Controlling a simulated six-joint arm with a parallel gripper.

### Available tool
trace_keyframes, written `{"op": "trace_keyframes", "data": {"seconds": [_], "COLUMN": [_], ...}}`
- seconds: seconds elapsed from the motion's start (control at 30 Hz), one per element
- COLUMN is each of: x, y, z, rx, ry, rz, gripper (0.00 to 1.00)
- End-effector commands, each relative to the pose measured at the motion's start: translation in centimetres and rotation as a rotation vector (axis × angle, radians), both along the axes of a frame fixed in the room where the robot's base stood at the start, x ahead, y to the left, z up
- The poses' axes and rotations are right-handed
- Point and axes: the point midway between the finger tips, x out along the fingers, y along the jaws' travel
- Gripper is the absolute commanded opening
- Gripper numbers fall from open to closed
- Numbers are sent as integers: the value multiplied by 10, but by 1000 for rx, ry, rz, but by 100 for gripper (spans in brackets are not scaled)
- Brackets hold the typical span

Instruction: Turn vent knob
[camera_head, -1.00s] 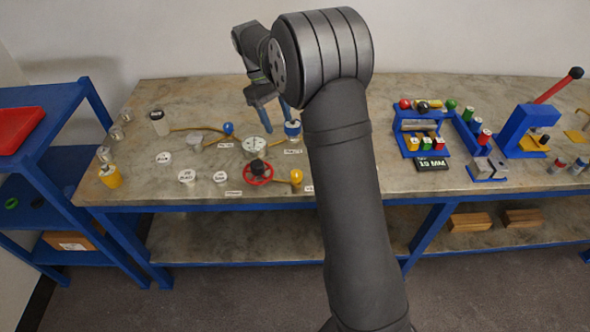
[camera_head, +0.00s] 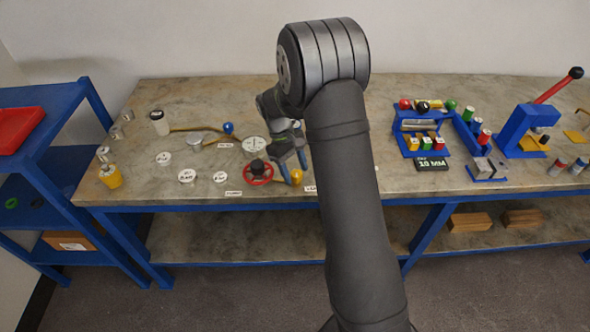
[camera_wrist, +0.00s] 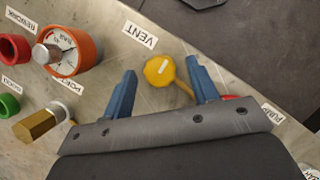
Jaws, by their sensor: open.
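The vent knob (camera_wrist: 160,70) is a round yellow knob with a white mark on top and a short brass-coloured stem. It sits beside the white VENT label (camera_wrist: 139,35) on the bench. My gripper (camera_wrist: 162,69) is open, with its two blue fingers on either side of the knob in the wrist view and visible space between each finger and it. Contact and height are hard to judge. In the head view the yellow knob (camera_head: 296,178) is partly hidden behind my gripper (camera_head: 294,174), whose fingers point down at it.
A white dial gauge (camera_head: 256,144) stands behind. In the wrist view an orange-rimmed dial (camera_wrist: 72,48) lies to the left. A blue rack (camera_head: 408,148) stands well to the right.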

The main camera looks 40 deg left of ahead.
Motion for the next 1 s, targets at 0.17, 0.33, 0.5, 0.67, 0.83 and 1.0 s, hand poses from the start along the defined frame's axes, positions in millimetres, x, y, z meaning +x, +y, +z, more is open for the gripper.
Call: {"op": "trace_keyframes", "data": {"seconds": [0.17, 0.33, 0.5, 0.67, 0.83, 1.0], "x": [0, 0, 0, 0, 0, 1], "y": [-2, -2, -2, -2, -2, -2], "z": [-5, -5, -5, -5, -5, -5], "rx": [1, 1, 1, 1, 0, 0], "ry": [0, -1, -1, -1, -1, -1], "rz": [0, 0, 0, -1, -16, -74], "gripper": [54, 54, 27, 9, 9, 10]}}
